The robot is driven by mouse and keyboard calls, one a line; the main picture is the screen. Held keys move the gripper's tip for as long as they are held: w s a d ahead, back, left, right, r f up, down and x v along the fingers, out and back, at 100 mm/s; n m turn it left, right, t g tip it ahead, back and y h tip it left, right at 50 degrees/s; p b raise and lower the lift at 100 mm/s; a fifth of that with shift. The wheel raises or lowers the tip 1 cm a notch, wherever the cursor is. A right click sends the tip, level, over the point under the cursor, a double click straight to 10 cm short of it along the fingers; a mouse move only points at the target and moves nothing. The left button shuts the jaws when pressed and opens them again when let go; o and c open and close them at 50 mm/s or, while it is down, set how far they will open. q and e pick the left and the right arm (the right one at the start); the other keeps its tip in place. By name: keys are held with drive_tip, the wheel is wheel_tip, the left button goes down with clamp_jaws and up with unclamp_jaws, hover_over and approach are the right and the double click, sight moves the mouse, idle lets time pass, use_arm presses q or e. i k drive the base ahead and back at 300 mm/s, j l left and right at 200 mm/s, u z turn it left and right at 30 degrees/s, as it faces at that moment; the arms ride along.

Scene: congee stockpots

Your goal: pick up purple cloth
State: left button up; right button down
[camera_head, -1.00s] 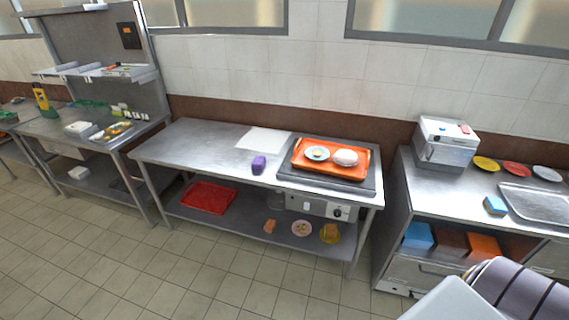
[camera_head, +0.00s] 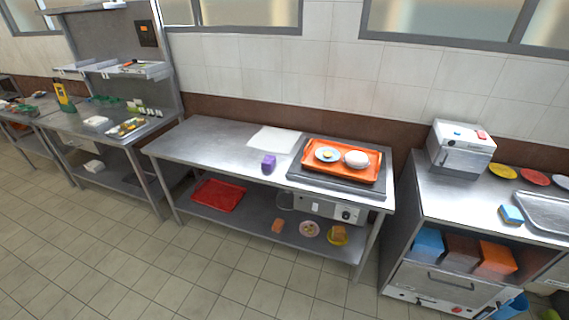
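A small purple block-like item (camera_head: 268,163), which looks like the folded purple cloth, lies on the steel middle table (camera_head: 205,142). It sits just in front of a white sheet (camera_head: 274,139) and to the left of the dark hot plate. Neither of my grippers is in view now, so I cannot see what they hold.
An orange tray (camera_head: 312,167) with a plate and a pale round item rests on the hot plate. A red tray (camera_head: 218,195) lies on the lower shelf. A right counter (camera_head: 425,200) carries a white box (camera_head: 461,146). The tiled floor (camera_head: 130,265) in front is clear.

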sight(268, 164)
drive_tip(key=i+j+z, duration=0.6)
drive_tip(key=j, duration=0.15)
drive_tip(key=i+j+z, duration=0.1)
drive_tip(key=j+z, duration=0.2)
drive_tip(key=j, duration=0.15)
drive_tip(key=i+j+z, duration=0.1)
drive_tip(key=j+z, duration=0.2)
drive_tip(key=j, duration=0.2)
drive_tip(key=i+j+z, duration=0.1)
drive_tip(key=j+z, duration=0.2)
drive_tip(key=j, duration=0.2)
drive_tip(key=j+z, duration=0.35)
drive_tip(key=j, duration=0.2)
